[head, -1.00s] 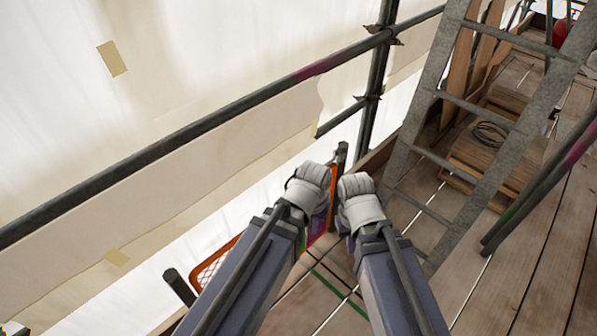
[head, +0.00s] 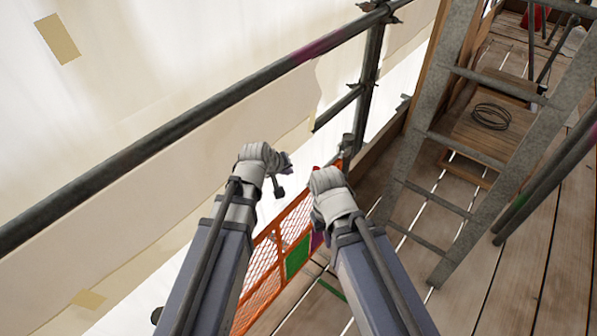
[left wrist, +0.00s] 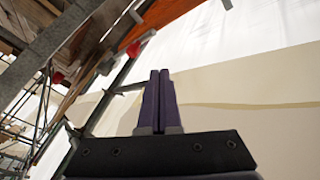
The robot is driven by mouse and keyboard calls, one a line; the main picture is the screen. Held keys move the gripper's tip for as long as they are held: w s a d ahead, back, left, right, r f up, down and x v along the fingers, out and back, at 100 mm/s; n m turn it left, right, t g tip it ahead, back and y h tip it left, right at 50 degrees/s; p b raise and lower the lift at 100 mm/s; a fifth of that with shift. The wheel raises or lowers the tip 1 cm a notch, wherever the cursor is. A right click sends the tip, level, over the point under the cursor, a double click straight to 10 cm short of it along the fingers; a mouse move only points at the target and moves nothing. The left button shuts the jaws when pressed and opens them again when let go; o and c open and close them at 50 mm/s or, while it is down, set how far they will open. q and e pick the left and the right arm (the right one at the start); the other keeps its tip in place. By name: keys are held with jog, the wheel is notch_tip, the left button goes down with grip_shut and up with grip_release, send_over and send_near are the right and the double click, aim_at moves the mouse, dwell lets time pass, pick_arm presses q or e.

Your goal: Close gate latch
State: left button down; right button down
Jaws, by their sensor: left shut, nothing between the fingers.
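The orange mesh gate (head: 265,268) with a green plate stands low between my forearms in the head view, partly covered by my right arm. A small red part (head: 317,169) shows at its far top end beside a dark post; I cannot make out the latch clearly. My left gripper (head: 281,174) is shut and empty, left of and apart from the gate's far end. In the left wrist view its purple fingers (left wrist: 159,75) are together, with an orange strip (left wrist: 185,13) beyond them.
Dark scaffold rails (head: 215,118) run along the pale sheeting at left. A grey ladder (head: 455,160) leans at right, near a coil of cable (head: 491,116) on a wooden platform. The plank floor (head: 520,265) is open at lower right.

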pick_arm(q)
jog(key=shift+w+d+f+b, duration=1)
jog(key=shift+w+f+b, duration=0.2)
jog(key=shift+f+b, duration=0.1)
jog(key=shift+w+d+f+b, duration=0.95)
jog(key=shift+w+f+b, duration=0.2)
jog(key=shift+f, duration=0.2)
jog(key=shift+w+d+f+b, duration=1)
jog(key=shift+w+f+b, duration=0.2)
jog(key=shift+f+b, duration=0.1)
jog(key=w+d, duration=0.1)
jog(key=w, duration=0.1)
jog(key=w+d, duration=0.2)
jog(key=shift+a, duration=0.1)
jog(key=shift+r, duration=0.1)
